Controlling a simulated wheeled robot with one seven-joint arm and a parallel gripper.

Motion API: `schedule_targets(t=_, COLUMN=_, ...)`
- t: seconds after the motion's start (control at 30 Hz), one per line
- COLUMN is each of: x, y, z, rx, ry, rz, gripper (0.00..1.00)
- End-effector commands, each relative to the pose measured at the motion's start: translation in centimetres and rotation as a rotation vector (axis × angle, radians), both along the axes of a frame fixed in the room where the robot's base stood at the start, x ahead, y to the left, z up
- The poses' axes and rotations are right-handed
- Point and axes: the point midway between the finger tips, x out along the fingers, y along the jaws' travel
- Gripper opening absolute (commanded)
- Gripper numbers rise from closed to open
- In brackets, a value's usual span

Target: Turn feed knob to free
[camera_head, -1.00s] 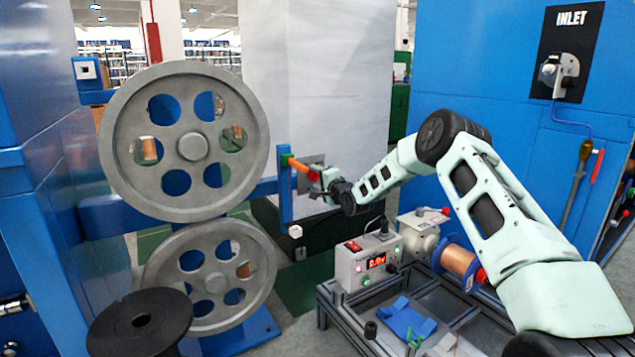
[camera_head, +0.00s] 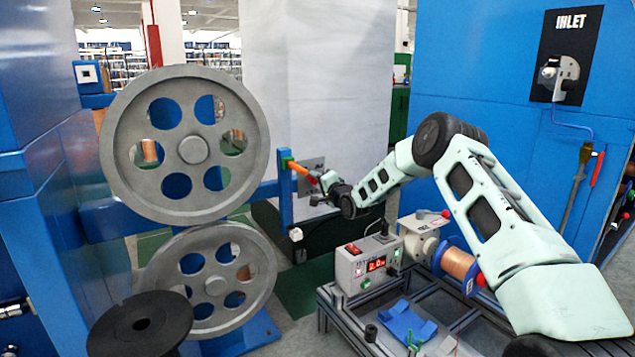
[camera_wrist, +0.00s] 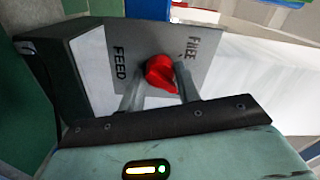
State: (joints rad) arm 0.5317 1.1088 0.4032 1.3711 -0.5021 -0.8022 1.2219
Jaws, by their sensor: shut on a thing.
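The feed knob (camera_wrist: 160,73) is red and sits on a grey plate (camera_wrist: 107,80) marked FEED and FREE in the wrist view. FEED is at the left of the knob and FREE at the upper right. My gripper (camera_wrist: 157,84) is shut on the knob, one finger on each side of it. The knob's pointed end lies toward the lower right, between the fingers. In the head view my gripper (camera_head: 327,180) is at the plate (camera_head: 311,170), right of the orange bar; the knob is mostly hidden there.
An orange bar (camera_head: 299,168) on a blue upright (camera_head: 284,188) is close left of my gripper. Two large grey pulleys (camera_head: 193,118) stand further left. A cart with a control box (camera_head: 367,265) and a copper spool (camera_head: 459,263) stands below my arm.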

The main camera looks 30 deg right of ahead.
Motion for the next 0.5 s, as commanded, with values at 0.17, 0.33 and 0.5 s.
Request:
schedule_targets(t=0.17, x=-0.01, y=-0.01, z=0.03, rx=-0.153, ry=-0.004, rz=0.000, gripper=0.10)
schedule_targets(t=0.33, x=-0.01, y=-0.03, z=-0.01, rx=-0.315, ry=-0.009, rz=-0.001, gripper=0.10)
schedule_targets(t=0.5, x=0.00, y=0.01, z=-0.03, rx=-0.478, ry=-0.015, rz=0.001, gripper=0.10)
